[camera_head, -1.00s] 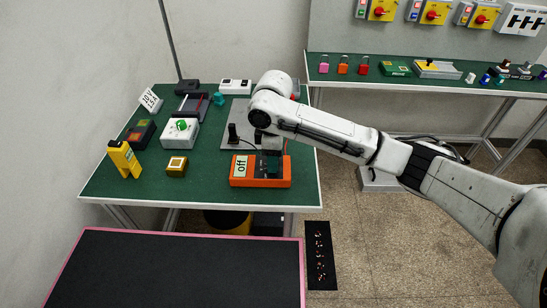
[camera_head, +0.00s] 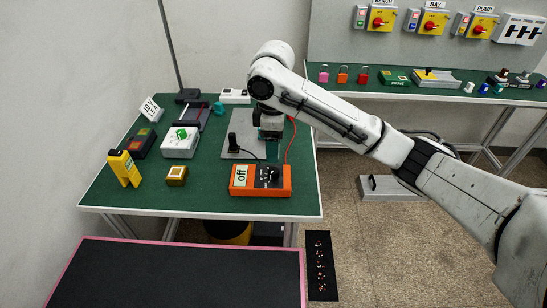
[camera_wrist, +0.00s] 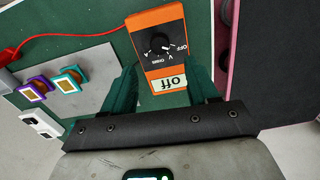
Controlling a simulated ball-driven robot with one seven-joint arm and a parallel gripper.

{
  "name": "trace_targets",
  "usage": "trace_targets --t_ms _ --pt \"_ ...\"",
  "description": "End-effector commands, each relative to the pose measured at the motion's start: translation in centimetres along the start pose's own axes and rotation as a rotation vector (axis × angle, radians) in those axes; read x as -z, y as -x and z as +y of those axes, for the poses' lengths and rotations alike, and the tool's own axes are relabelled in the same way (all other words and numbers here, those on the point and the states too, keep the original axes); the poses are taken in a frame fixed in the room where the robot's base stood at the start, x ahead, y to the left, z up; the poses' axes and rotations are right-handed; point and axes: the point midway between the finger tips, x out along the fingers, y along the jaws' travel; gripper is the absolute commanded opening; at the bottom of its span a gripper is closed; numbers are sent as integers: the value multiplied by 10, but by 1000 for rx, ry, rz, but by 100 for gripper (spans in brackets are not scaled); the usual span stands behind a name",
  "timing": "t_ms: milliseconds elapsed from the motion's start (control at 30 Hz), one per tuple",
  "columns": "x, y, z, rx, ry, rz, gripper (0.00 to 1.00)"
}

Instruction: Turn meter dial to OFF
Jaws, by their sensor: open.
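The orange meter (camera_head: 260,180) lies at the front of the green table, with a display reading "off" (camera_head: 241,175) and a black dial (camera_head: 271,175) on its face. In the wrist view the meter (camera_wrist: 150,22) shows its dial (camera_wrist: 159,43) among printed marks including OFF, V and OHMS; which mark the dial points to is too small to tell. My gripper (camera_head: 271,152) is open and empty, pointing down behind the meter in the head view. In the wrist view its teal fingers (camera_wrist: 162,90) are spread, with the dial beyond them and untouched.
A grey plate with a black upright probe (camera_head: 233,142) stands behind the meter, and a red lead (camera_head: 291,140) runs beside my gripper. A yellow tester (camera_head: 124,168), a small yellow block (camera_head: 177,176) and a white box with a green knob (camera_head: 180,142) stand to the left.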

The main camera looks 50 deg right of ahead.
Motion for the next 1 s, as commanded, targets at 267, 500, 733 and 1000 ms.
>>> trace_targets --t_ms 267,500,733,1000 --pt "0 22 0 0 0 -1 59" --pt "0 23 0 0 0 -1 59" --pt "0 23 0 0 0 -1 59" --pt "0 22 0 0 -1 -1 59"
